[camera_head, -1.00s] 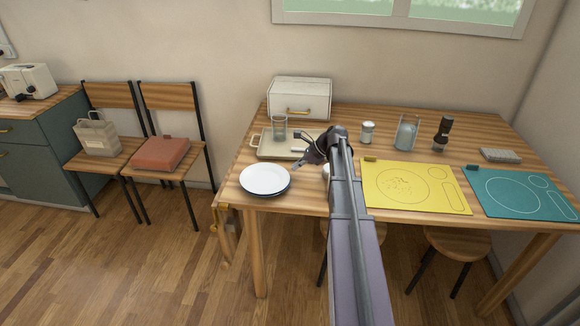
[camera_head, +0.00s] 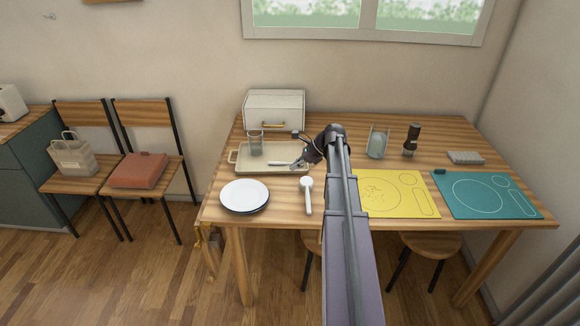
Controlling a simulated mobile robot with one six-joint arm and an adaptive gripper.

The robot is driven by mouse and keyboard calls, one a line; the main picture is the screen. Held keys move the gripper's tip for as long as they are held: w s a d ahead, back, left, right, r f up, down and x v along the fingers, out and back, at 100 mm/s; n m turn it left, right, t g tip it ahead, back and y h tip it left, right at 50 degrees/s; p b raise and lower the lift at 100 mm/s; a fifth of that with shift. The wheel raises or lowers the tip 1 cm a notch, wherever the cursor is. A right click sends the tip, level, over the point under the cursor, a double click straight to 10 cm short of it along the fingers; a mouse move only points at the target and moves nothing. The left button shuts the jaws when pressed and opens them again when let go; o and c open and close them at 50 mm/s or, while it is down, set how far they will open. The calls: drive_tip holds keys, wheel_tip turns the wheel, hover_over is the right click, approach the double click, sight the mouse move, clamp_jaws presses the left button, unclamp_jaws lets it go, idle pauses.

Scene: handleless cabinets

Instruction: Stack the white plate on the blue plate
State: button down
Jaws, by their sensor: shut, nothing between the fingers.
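The white plate (camera_head: 244,193) lies near the left front corner of the wooden table. A dark blue rim, the blue plate (camera_head: 247,212), shows under its front edge. The white plate covers the rest of it, and the two look roughly aligned. My gripper (camera_head: 295,165) is shut and empty. It is up and to the right of the plates, apart from them, in front of or over the right part of the beige tray. I cannot tell its height above the tray.
The beige tray (camera_head: 236,158) holds a glass (camera_head: 255,143). A white spoon-like utensil (camera_head: 308,197) lies right of the plates. A white bread box (camera_head: 273,108) stands behind. Yellow (camera_head: 395,195) and teal (camera_head: 488,196) mats lie at the right. My arm hides part of the table's middle.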

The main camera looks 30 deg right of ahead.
idle(0.4)
drive_tip(key=s+a+f+n+g, duration=0.1)
drive_tip(key=a+n, duration=0.2)
drive_tip(key=a, duration=0.2)
drive_tip(key=s+a+f+n+g+h, duration=0.1)
drive_tip(key=s+a+n, duration=0.1)
drive_tip(key=a, duration=0.4)
drive_tip(key=s+a+f+n+g+h, duration=0.1)
drive_tip(key=s+a+n, duration=0.1)
drive_tip(key=a+n, duration=0.3)
drive_tip(key=shift+s+a+f, duration=0.15)
drive_tip(key=shift+a+f, duration=0.05)
drive_tip(key=shift+a, duration=0.35)
drive_tip(key=s+a+f+n+g+h, duration=0.2)
drive_tip(key=s+a+n+h, duration=0.3)
drive_tip(key=s+a+n, duration=0.7)
drive_tip(key=shift+a+n+h, duration=0.3)
drive_tip(key=shift+a+n, duration=0.85)
drive_tip(key=shift+n, duration=0.15)
drive_tip(key=shift+d, duration=0.1)
